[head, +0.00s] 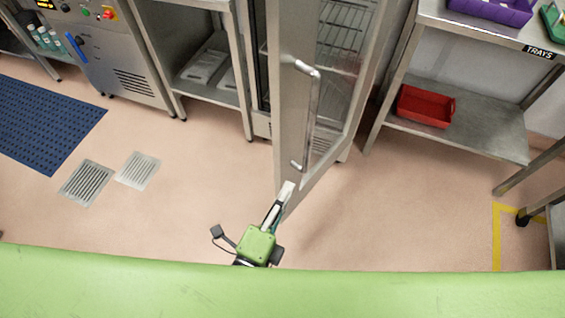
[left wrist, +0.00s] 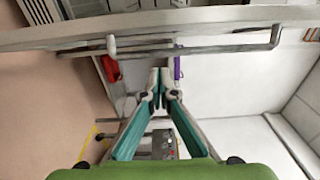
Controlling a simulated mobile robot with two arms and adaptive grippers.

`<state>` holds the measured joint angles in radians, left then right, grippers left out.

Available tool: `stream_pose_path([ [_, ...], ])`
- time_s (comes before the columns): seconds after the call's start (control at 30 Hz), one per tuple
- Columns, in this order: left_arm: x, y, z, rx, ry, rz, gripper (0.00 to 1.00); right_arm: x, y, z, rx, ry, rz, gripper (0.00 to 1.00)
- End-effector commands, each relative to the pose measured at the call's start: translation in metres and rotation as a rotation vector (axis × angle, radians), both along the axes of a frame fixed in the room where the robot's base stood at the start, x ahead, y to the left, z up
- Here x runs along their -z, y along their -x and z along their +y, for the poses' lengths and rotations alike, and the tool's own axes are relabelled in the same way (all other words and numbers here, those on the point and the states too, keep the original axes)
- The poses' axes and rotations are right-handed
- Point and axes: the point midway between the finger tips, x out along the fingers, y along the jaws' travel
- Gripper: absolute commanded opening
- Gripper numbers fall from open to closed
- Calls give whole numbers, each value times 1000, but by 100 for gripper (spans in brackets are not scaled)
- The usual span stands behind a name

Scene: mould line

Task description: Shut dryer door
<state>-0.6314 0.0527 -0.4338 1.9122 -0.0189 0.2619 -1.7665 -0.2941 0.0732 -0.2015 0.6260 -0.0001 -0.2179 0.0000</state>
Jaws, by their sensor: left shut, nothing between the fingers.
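The dryer door (head: 291,75) stands open in the head view, a tall steel frame with a glass panel, its near lower corner reaching out over the floor. Its long bar handle (head: 313,110) is on the face toward the right. My left gripper (head: 287,189) is shut and empty, close to the door's lower near end; I cannot tell whether it touches. In the left wrist view the door (left wrist: 75,36) spans the top with its handle (left wrist: 200,50), and the shut teal fingers (left wrist: 160,88) point toward it. My right gripper is not in view.
A steel rack (head: 470,136) on the right holds a red tray (head: 425,106) and a purple tray (head: 490,10). Left are a steel bench (head: 215,93), a control cabinet (head: 105,60) and a blue floor mat (head: 45,122). The floor around the door is clear.

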Motion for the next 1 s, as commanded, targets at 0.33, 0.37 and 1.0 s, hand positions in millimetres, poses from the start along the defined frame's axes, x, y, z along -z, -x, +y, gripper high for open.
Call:
stream_pose_path([
  [0.33,-1,-66,-20,1,-1,1,0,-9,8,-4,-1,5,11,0],
  [0.37,-1,-69,-15,2,-4,1,0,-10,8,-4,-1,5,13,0],
  [1.0,1,-84,8,0,2,4,0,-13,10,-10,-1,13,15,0],
])
